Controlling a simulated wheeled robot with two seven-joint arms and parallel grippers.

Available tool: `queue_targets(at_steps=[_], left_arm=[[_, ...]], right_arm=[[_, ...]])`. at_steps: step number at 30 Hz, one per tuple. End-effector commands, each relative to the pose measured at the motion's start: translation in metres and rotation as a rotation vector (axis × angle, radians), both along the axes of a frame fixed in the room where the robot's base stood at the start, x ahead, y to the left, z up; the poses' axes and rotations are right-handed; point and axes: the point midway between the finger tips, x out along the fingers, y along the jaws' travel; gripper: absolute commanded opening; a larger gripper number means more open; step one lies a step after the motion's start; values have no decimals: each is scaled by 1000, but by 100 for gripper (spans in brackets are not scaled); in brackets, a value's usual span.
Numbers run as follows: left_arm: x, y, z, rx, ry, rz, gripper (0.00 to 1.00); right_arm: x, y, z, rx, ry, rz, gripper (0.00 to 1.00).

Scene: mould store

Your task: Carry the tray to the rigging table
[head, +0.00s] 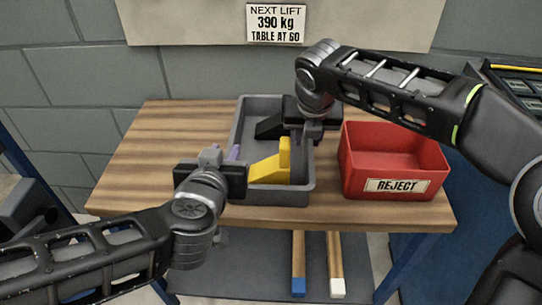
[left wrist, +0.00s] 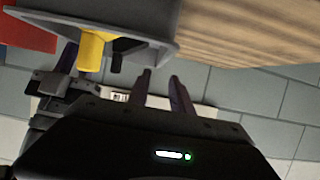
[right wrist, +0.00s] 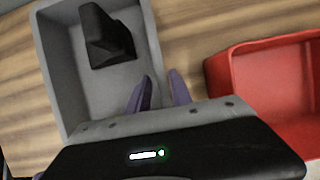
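The grey tray (head: 301,188) sits on a wooden workbench and also shows in the left wrist view (left wrist: 150,50) and right wrist view (right wrist: 60,70). It holds a yellow angled piece (head: 268,168) and a black angled piece (right wrist: 108,38). My left gripper (head: 212,155) is open and empty at the tray's left side; in its own view the fingers (left wrist: 161,85) are apart from the tray. My right gripper (right wrist: 160,88) is open at the tray's right wall, one finger on each side of it in the picture. I cannot tell whether it touches. The rigging table is not identifiable.
A red bin labelled REJECT (head: 392,168) stands just right of the tray. The workbench (head: 150,150) is clear on the left. A sign (head: 276,22) on the wall reads "NEXT LIFT 390 kg TABLE AT 60". Two wooden bars, blue-tipped (head: 298,265) and white-tipped (head: 335,265), show below the bench.

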Motion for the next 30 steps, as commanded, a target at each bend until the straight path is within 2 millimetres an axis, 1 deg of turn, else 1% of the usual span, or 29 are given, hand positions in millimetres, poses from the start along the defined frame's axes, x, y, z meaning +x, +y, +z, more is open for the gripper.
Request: queue_targets(at_steps=[1, 6, 9, 12, 17, 30], left_arm=[[0, 0, 0, 0, 0, 0, 26], [0, 0, 0, 0, 0, 0, 26], [0, 0, 0, 0, 0, 0, 26], [0, 0, 0, 0, 0, 0, 26], [0, 0, 0, 0, 0, 0, 26], [0, 0, 0, 0, 0, 0, 26]], right_arm=[[-3, 0, 11, 1, -6, -1, 26], [-17, 1, 44, 1, -5, -1, 26], [-24, 2, 61, 1, -4, -1, 26], [-30, 2, 73, 0, -2, 0, 26], [-33, 2, 81, 0, 0, 0, 26], [-33, 2, 81, 0, 0, -1, 26]])
